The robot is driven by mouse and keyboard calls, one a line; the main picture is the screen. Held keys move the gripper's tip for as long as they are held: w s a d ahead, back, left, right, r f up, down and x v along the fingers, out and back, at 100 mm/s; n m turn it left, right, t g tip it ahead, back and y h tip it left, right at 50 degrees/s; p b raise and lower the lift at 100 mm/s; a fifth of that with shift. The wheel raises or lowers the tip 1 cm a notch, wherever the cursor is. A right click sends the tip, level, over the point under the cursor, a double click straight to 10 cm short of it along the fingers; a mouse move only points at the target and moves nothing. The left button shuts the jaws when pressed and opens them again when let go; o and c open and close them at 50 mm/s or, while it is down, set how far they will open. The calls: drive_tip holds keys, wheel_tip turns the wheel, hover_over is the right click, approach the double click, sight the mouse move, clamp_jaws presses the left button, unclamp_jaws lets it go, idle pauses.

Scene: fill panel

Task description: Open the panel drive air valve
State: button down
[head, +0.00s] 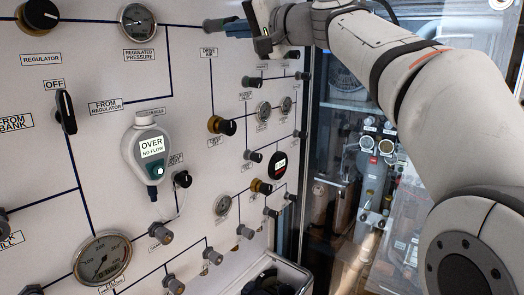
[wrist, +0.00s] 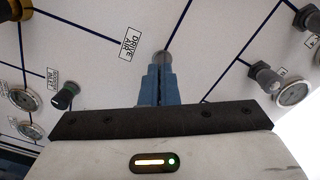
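The panel drive air valve is a small dark knob (head: 211,25) high on the white panel, just above the "DRIVE AIR" label (head: 209,52). In the wrist view the knob (wrist: 163,57) shows as a grey round end right at the fingertips, and its label (wrist: 130,43) is at its left. My gripper (head: 234,28) reaches the knob from the right, its blue fingers (wrist: 160,82) close together on it. The fingers hide part of the knob, so its turn position cannot be read.
Several other knobs and gauges crowd the panel, including a regulated pressure gauge (head: 138,22), a brass-based knob (head: 221,126) below the label and a handheld meter (head: 151,148) reading "OVER NO FLOW". A glass-fronted cabinet (head: 350,130) stands right of the panel.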

drive_tip(key=shift+f, duration=0.2)
idle(0.6)
drive_tip(key=shift+s+a+f+b, duration=0.1)
drive_tip(key=shift+f+b, duration=0.1)
drive_tip(key=shift+b, duration=0.45)
drive_tip(key=b+v, duration=0.2)
drive_tip(key=v, duration=0.4)
drive_tip(key=shift+r, duration=0.15)
